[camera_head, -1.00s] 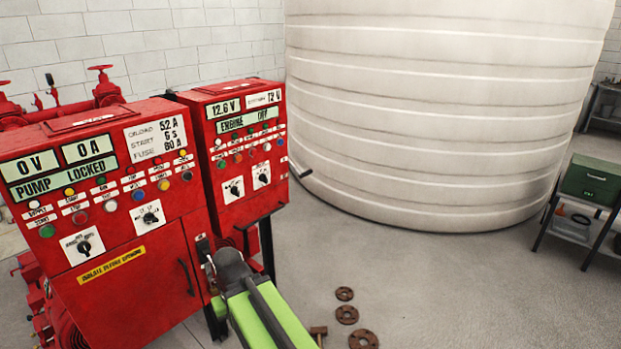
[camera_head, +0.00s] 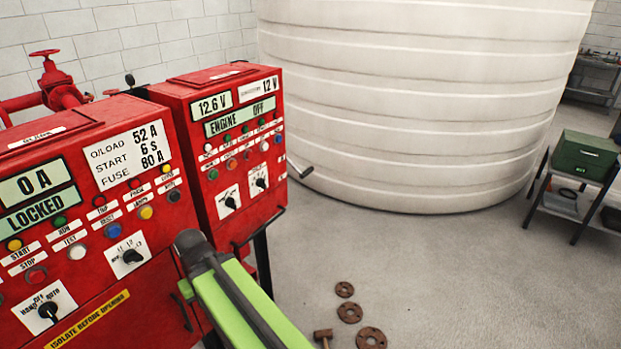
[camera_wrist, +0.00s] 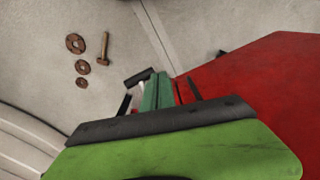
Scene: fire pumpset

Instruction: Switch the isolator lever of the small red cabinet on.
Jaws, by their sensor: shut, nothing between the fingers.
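The small red cabinet (camera_head: 222,135) reads "ENGINE OFF" and stands right of the larger red cabinet. My gripper (camera_head: 187,239) is the dark end of the green arm. It is shut and empty, in front of the small cabinet's lower left and apart from the lever. The small cabinet's lever is not recognisable there.
The larger red cabinet (camera_head: 85,215) stands close on the left. A pale ribbed tank (camera_head: 420,100) fills the back. Rusty flanges (camera_head: 349,312) and a hammer (camera_head: 322,337) lie on the floor. A green box (camera_head: 583,155) sits on a stand at right.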

